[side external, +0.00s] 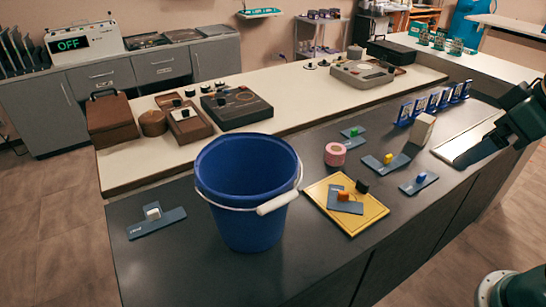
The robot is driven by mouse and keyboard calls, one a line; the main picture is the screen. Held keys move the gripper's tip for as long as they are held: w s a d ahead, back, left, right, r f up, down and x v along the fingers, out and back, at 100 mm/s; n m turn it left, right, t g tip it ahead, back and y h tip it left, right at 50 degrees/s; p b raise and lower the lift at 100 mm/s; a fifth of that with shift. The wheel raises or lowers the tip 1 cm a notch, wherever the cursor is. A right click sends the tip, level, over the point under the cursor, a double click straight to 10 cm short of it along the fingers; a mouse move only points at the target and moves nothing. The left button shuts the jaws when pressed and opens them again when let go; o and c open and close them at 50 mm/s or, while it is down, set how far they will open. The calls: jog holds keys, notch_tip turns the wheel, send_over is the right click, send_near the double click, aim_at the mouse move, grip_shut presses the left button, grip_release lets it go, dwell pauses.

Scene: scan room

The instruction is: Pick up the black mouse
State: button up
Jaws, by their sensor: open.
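A small black object (362,186), which I take to be the black mouse, sits on the yellow board (375,212) near its back edge. It is too small to make out its shape well. A small orange object (344,196) on a grey card is just to its left. My gripper (488,148) is at the right side of the picture, well to the right of the black object and apart from it. It is open, with nothing visible in it; its fingertips are hard to make out.
A large blue bucket (245,205) stands left of the yellow board. A pink roll (335,154), a pale block (421,130) and small coloured pieces on grey cards, such as the yellow one (388,158), lie around.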

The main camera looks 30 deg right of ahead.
jog(key=w+a+f+n+y, duration=0.1)
jog(key=w+n, duration=0.1)
jog(key=w, duration=0.9)
jog(key=w+a+f+n+y, duration=0.1)
jog(key=w+f+n, duration=0.15)
jog(key=w, duration=0.85)
jog(key=shift+w+a+f+n+g+y, duration=0.15)
jog(key=shift+w+a+f+n+y, duration=0.4)
jog(key=shift+w+f, duration=3.15)
jog(key=shift+w+a+f+n+g+y, duration=0.25)
jog(key=shift+w+a+f+n, duration=0.4)
jog(key=shift+w+f, duration=3)
jog(key=shift+w+a+f+n+g+y, duration=0.1)
jog(key=shift+w+a+f+n+y, duration=0.5)
jog(key=shift+w+f, duration=3.05)
jog(key=shift+s+d+f, duration=0.2)
jog(key=shift+s+f, duration=0.75)
jog(key=shift+f, duration=0.2)
jog(key=shift+x, duration=2.45)
